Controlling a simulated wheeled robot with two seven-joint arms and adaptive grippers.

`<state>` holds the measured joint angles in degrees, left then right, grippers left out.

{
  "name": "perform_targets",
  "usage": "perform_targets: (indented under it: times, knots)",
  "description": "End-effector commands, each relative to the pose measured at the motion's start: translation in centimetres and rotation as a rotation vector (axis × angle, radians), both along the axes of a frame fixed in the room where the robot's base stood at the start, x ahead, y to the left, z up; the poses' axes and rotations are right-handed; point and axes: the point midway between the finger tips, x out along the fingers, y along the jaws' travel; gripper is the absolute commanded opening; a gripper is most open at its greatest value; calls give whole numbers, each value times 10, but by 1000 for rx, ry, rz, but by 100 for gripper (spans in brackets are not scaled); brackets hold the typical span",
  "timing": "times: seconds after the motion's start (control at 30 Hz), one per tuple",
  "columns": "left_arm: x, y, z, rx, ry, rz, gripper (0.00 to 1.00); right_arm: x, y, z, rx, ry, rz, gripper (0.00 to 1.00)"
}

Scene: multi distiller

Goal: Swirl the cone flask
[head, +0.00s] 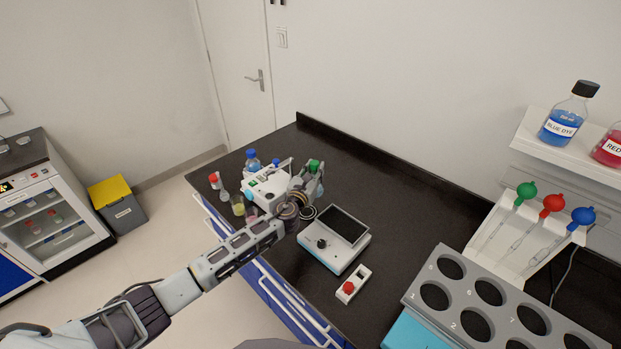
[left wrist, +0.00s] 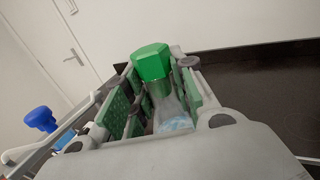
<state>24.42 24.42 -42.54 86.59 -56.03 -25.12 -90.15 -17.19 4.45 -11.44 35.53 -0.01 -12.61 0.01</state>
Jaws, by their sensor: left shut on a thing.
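The cone flask (left wrist: 168,104) is clear, with a green cap and a pale blue content low inside it. In the left wrist view it stands between the green-padded fingers of my left gripper (left wrist: 150,105), which is shut on it. The flask looks slightly tilted in that view. In the head view my left gripper (head: 302,190) is at the far part of the black bench, with the green cap of the flask (head: 314,165) showing just beyond it. Most of the flask body is hidden by the gripper there. My right gripper is not in view.
A white device with a dark screen (head: 342,226) and a small box with a red button (head: 349,287) are nearer on the bench. Blue-capped (head: 252,159) and red-capped (head: 216,183) vessels stand left of the gripper. A grey holed rack (head: 468,325) is at right.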

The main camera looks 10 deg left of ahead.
Motion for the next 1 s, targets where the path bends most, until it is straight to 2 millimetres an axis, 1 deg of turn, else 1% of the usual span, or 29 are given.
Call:
perform_targets:
  times: [0.03,0.1,0.23,0.37,0.47,0.6,0.77,0.87,1.0]
  knots:
    - [6,4,-2,2,-2,1,0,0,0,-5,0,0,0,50]
    - [13,11,-1,1,-2,1,0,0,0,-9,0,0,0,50]
    - [18,28,-1,2,-1,1,0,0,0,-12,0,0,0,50]
    - [13,44,-1,1,0,0,0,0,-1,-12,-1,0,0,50]
    - [3,54,-1,1,0,0,0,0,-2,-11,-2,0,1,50]
    - [-12,57,0,0,1,-2,0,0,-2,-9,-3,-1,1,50]
    - [-30,52,1,-2,0,-2,0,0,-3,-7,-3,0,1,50]
    - [-40,42,0,-3,1,-3,0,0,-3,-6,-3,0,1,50]
    - [-43,24,1,-5,-2,-3,0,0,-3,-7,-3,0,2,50]
